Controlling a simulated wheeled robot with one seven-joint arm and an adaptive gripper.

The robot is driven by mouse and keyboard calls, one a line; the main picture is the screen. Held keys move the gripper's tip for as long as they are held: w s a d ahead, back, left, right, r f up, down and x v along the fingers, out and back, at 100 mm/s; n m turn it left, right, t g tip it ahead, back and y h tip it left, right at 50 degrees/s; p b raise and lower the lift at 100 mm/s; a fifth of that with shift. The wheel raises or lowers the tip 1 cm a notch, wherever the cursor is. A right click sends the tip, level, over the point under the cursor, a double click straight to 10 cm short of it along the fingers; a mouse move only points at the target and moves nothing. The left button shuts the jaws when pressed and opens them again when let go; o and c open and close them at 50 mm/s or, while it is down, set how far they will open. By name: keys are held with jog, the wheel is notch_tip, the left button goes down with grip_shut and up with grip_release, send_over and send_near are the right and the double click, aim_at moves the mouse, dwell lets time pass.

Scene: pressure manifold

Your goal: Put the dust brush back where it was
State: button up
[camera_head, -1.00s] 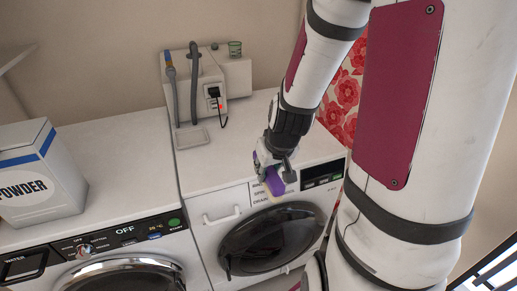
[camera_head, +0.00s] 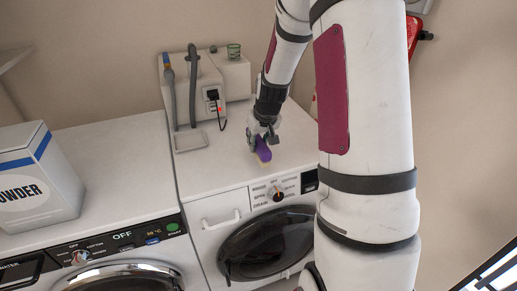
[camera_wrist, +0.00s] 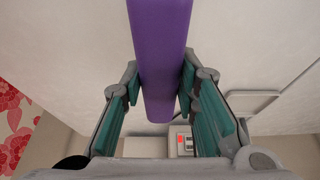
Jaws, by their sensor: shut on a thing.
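The dust brush (camera_head: 263,150) has a purple body and a pale underside or bristle edge. My gripper (camera_head: 265,135) is shut on it and holds it over the front part of the right-hand washer's white top. I cannot tell whether the brush touches the top. In the wrist view the purple brush (camera_wrist: 160,60) runs lengthwise between the two teal-padded fingers (camera_wrist: 160,85). The spot where the brush was before is not marked in these frames.
A powder box (camera_head: 38,175) stands on the left-hand washer (camera_head: 115,150).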

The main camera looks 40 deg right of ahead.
jog(key=shift+f, duration=1.5)
jog(key=shift+f, duration=0.15)
jog(key=o, duration=1)
